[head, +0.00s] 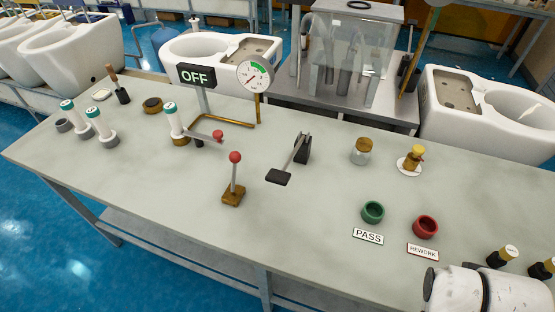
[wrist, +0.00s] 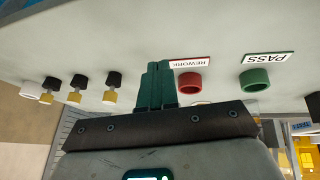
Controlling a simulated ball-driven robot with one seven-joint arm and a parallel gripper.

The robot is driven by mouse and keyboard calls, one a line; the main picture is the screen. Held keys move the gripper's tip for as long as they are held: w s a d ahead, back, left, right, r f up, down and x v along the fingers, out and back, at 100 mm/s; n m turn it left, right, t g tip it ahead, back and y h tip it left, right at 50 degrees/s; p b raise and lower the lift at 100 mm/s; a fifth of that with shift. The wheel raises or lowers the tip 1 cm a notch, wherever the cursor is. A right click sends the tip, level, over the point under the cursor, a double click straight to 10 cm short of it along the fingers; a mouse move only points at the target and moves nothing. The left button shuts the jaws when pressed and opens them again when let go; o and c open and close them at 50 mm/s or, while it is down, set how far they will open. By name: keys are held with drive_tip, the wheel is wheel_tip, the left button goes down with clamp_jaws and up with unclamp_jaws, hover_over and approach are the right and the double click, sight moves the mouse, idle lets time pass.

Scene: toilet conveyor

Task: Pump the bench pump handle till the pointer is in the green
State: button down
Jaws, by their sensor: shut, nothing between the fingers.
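A round white gauge (head: 255,76) stands on a brass post at the back of the bench. Its green band is at the upper right, and its thin red pointer seems to lie lower left, outside the green. Three levers stand in front: a black-padded lever (head: 280,176) on a dark block, a red-ball lever (head: 235,158) upright on a brass base, and a red-ball lever (head: 217,136) reaching sideways near a white cylinder. I cannot tell which is the pump handle. My gripper (wrist: 157,72) is shut and empty in the wrist view, near the red cup, away from all three.
A green cup (head: 372,212) and a red cup (head: 425,227) sit at the bench's right with PASS and REWORK labels. A glass jar (head: 361,151) stands behind them. The bench's front middle is clear.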

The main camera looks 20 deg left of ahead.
drive_tip(key=w+a+r+m, duration=0.1)
drive_tip(key=w+a+r, duration=1.15)
drive_tip(key=a, duration=0.35)
drive_tip(key=s+a+r+g, duration=0.1)
drive_tip(key=a+r, duration=0.3)
drive_tip(key=a, duration=0.4)
drive_tip(key=s+a+r+n+g+y, duration=0.1)
drive_tip(key=s+a+r, duration=0.1)
drive_tip(key=a+r, duration=0.3)
drive_tip(key=s+a+r+g+y, duration=0.1)
drive_tip(key=a+r, duration=0.3)
drive_tip(key=a, duration=0.7)
drive_tip(key=shift+s+a+r, duration=0.15)
drive_tip(key=shift+a, duration=0.2)
hover_over(279, 174)
drive_tip(key=f, duration=0.6)
drive_tip(key=f+p, duration=0.1)
drive_tip(key=f, duration=0.2)
drive_tip(key=shift+w+f, duration=0.35)
drive_tip(key=shift+f, duration=0.05)
drive_tip(key=shift+s+f+p, duration=0.25)
drive_tip(key=shift+s+f, duration=0.05)
drive_tip(key=shift+f, duration=0.7)
drive_tip(key=shift+s+f+p, duration=0.2)
drive_tip(key=shift+s+f, duration=0.1)
drive_tip(key=shift+f, duration=0.65)
